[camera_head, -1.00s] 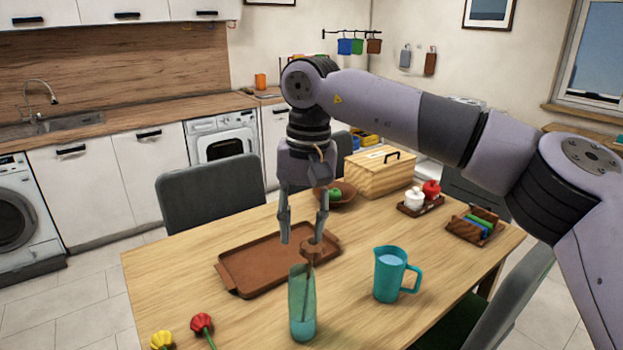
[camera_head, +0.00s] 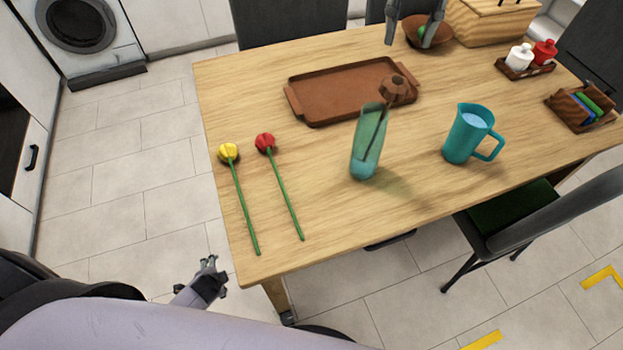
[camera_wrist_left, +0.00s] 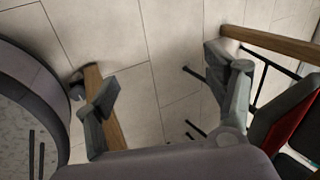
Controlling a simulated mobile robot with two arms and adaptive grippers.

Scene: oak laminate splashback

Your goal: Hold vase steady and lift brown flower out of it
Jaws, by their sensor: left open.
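The teal glass vase (camera_head: 368,150) stands upright on the wooden table. The brown flower (camera_head: 394,89) stands in it, its head above the rim and its dark stem leaning right inside the glass. My right gripper (camera_head: 408,42) is open and empty at the top edge of the head view, beyond and above the flower head; its arm is cut off. My left gripper (camera_head: 212,278) is low at the left, beside the table's near left corner and apart from the vase.
A yellow flower (camera_head: 228,153) and a red flower (camera_head: 265,142) lie on the table's left. A brown tray (camera_head: 335,112) lies behind the vase, a teal jug (camera_head: 466,133) stands right of it. A bowl (camera_head: 445,40) and a wooden box (camera_head: 483,28) are at the back.

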